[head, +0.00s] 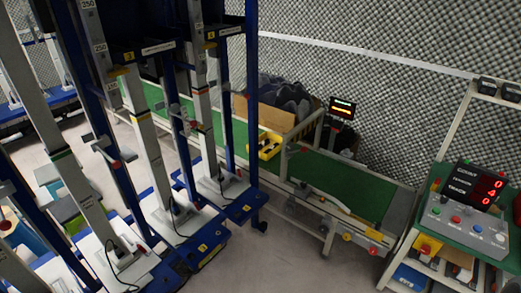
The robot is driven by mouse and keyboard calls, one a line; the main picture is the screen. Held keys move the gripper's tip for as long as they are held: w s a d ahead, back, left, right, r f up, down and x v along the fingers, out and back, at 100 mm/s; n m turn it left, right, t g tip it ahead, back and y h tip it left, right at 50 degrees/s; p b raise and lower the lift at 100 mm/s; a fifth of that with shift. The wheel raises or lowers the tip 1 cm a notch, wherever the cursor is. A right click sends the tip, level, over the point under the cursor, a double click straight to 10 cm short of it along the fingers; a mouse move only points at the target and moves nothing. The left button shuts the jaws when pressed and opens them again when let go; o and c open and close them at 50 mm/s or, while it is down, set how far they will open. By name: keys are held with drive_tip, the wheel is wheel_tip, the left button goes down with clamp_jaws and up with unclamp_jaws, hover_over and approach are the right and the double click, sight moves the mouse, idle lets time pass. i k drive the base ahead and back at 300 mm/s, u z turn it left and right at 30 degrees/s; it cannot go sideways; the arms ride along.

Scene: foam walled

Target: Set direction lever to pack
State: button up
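No lever marked for direction or pack can be made out in the head view. A grey control panel (465,228) with small coloured buttons or knobs sits on the green-topped bench at the right. A black display (474,186) with red digits stands behind it. A conveyor (345,187) with a green belt runs from the back left to this bench, and small coloured parts (372,250) show on its front side near the right end. They are too small to identify. My gripper is not in view.
Tall blue and grey posts (150,140) on white and blue bases fill the left side. A yellow bin (268,147) and a small display on a post (342,107) stand by the conveyor. Grey floor (290,262) is clear in front. Foam walls enclose the back.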

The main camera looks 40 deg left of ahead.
sight(503, 207)
drive_tip(key=u, duration=0.6)
drive_tip(key=i, duration=0.75)
drive_tip(key=u, duration=1)
drive_tip(key=i, duration=1.35)
drive_tip(key=z, duration=0.1)
